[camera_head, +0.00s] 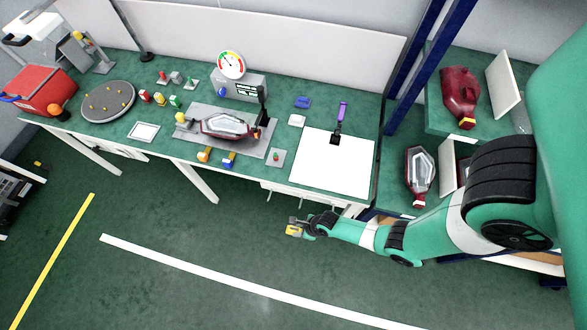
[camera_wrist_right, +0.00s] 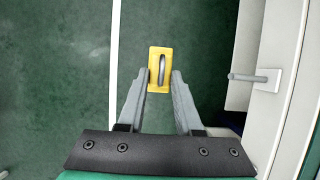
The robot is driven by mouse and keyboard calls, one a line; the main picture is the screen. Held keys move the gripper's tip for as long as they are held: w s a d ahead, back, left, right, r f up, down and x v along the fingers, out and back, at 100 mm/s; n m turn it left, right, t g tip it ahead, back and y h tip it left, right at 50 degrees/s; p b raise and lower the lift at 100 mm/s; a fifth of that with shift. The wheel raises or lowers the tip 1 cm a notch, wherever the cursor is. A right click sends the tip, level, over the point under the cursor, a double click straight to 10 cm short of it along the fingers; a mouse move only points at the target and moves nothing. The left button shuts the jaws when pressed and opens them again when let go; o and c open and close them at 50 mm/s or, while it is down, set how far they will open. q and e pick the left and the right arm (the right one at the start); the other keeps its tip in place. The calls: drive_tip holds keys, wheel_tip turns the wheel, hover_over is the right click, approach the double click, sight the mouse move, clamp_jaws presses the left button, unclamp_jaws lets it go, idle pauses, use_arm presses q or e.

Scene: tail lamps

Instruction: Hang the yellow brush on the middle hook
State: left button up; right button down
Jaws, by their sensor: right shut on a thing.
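The yellow brush (camera_wrist_right: 161,85) is between the fingertips of my right gripper (camera_wrist_right: 161,78). Its yellow end has a grey loop on top; the rest of it is hidden below. In the head view, my right gripper (camera_head: 296,226) is in front of the workbench, over the open floor, with the yellow piece (camera_head: 293,231) at its tip. In the right wrist view, a grey peg (camera_wrist_right: 246,77) sticks out to the left from a pale plate, to the right of the brush and apart from it. I cannot tell which hook it is. My left gripper is not in view.
The green workbench (camera_head: 170,118) carries a tail lamp (camera_head: 228,126), a gauge (camera_head: 231,65), a round tray (camera_head: 108,101) and a white sheet (camera_head: 325,170). A red bin (camera_head: 39,91) stands at its left end. Shelves with lamps are at right. The floor in front is clear.

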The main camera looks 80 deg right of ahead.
drive_tip(key=shift+r, duration=0.1)
drive_tip(key=shift+d, duration=0.1)
drive_tip(key=d, duration=0.5)
drive_tip(key=shift+w+d+b, duration=0.1)
drive_tip(key=shift+d+b, duration=0.15)
drive_tip(key=shift+b, duration=0.15)
idle(0.8)
drive_tip(key=shift+d, duration=0.15)
drive_tip(key=d, duration=0.2)
drive_tip(key=shift+d, duration=0.35)
idle(0.4)
